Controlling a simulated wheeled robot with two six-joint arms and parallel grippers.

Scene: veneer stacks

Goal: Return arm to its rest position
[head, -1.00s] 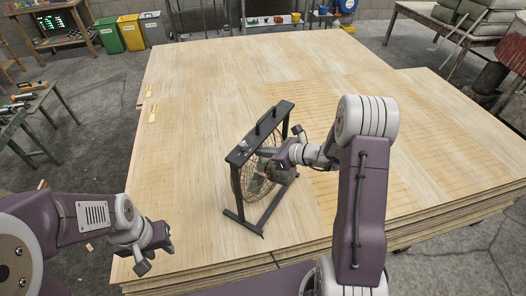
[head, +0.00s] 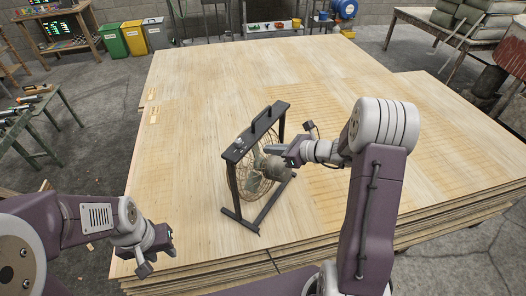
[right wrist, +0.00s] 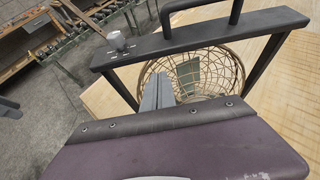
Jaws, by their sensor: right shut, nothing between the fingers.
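My right gripper (head: 276,149) is shut and empty. It is beside the upper right of a black-framed floor fan (head: 257,176) that stands upright on the veneer stack (head: 350,75). Whether the fingers touch the fan cannot be told. In the right wrist view the shut fingers (right wrist: 158,92) show in front of the fan's round wire cage (right wrist: 225,68), below its black top bar and handle (right wrist: 190,36). My left gripper (head: 158,250) hangs over the stack's near left corner, small in view, with its finger gap unclear.
Green, yellow and grey bins (head: 134,38) stand at the back left. A workbench (head: 35,115) with tools is at the left. The stack's far half is clear.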

